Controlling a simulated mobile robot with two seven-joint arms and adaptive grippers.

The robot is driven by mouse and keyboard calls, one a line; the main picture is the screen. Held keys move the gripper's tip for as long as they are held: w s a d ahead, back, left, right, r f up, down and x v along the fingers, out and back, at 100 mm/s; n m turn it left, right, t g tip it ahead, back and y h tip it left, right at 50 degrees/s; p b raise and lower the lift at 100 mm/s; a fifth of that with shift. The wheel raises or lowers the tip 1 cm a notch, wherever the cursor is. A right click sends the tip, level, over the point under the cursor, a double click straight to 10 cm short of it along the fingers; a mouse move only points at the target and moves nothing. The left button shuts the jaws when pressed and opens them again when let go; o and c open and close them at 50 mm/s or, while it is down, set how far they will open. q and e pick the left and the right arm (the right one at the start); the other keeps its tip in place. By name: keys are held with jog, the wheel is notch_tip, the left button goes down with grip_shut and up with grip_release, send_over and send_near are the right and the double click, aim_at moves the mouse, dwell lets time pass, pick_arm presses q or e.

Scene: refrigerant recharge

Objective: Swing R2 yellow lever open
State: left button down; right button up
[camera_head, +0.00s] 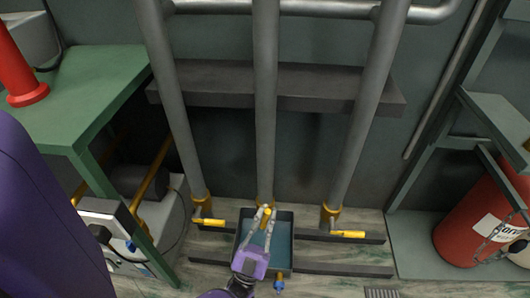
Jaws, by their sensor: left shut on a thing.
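Three grey vertical pipes end near the floor in brass-coloured valves with yellow levers. My left gripper (267,216), with a purple body and pale fingers, reaches in from the bottom. It is shut on the yellow lever of the middle valve (267,211), partly hidden between the fingers. This lever appears to point toward me, unlike the outer two. The left valve's yellow lever (209,222) and the right valve's yellow lever (348,234) both stick out sideways to the right. No R2 label is readable. My right gripper is out of view.
A dark-rimmed teal tray (284,216) lies under my gripper. A small blue and yellow fitting (279,284) is at its front. A green table (85,85) bearing a red cylinder (18,70) stands left. A red tank (470,225) stands right. A dark shelf (320,85) crosses behind the pipes.

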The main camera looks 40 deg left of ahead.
pick_arm(q)
jog(key=shift+s+a+n+y, duration=0.1)
jog(key=shift+s+n+y, duration=0.05)
jog(key=shift+n+y, duration=0.45)
jog(key=shift+s+a+n+y, duration=0.1)
jog(key=shift+n+y, duration=0.4)
jog(key=shift+y, duration=0.1)
jog(key=shift+s+a+n+g+y, duration=0.1)
jog(key=shift+a+n+g+y, duration=0.1)
jog(key=shift+n+g+y, duration=0.4)
jog(key=shift+n+y, duration=0.3)
jog(key=shift+n, duration=0.1)
jog(key=c, duration=1.7)
grip_release()
jog(key=shift+m+t+h, duration=0.3)
jog(key=shift+h, duration=0.1)
